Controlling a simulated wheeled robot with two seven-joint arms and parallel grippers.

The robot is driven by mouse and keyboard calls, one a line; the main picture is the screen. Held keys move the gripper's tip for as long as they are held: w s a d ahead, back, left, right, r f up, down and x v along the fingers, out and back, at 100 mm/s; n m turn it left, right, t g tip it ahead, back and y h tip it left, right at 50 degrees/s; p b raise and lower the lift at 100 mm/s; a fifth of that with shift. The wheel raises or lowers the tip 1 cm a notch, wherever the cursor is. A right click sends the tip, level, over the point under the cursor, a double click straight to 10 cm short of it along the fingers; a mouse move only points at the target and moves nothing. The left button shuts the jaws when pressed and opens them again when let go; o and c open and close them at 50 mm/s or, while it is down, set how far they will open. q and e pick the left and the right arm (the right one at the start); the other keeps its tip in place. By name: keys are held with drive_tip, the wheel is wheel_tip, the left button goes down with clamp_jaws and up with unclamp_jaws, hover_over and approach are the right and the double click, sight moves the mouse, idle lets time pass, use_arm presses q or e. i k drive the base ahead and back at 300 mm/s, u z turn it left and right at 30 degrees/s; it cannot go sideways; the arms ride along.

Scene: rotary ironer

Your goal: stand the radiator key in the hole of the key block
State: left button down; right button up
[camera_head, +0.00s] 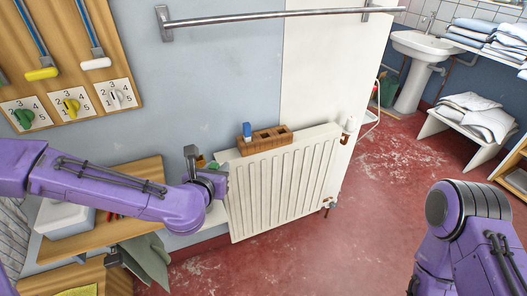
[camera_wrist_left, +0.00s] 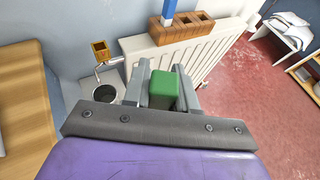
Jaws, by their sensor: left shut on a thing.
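My left gripper (camera_head: 220,172) is at the left end of the radiator's top. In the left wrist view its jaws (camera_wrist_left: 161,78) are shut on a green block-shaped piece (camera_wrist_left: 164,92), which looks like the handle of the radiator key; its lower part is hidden. A small ochre block with one dark square hole (camera_wrist_left: 100,49), which looks like the key block, is ahead and left of the jaws, apart from them. A brown wooden holder (camera_head: 271,142) with several compartments lies on the radiator top, also in the left wrist view (camera_wrist_left: 190,28). A blue piece (camera_head: 247,130) stands at its left end. My right gripper is out of view.
The white radiator (camera_head: 283,184) stands by the wall, with a metal rail (camera_head: 270,17) above. A wooden shelf (camera_head: 130,226) is left and below my left arm. Red floor (camera_head: 330,262) is clear in front. A stool with towels (camera_head: 472,128) is at the right.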

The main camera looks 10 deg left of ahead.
sight(276, 137)
drive_tip(key=z, duration=1.8)
drive_tip(key=i, duration=1.75)
drive_tip(key=u, duration=3.2)
drive_tip(key=i, duration=0.75)
drive_tip(key=z, duration=0.25)
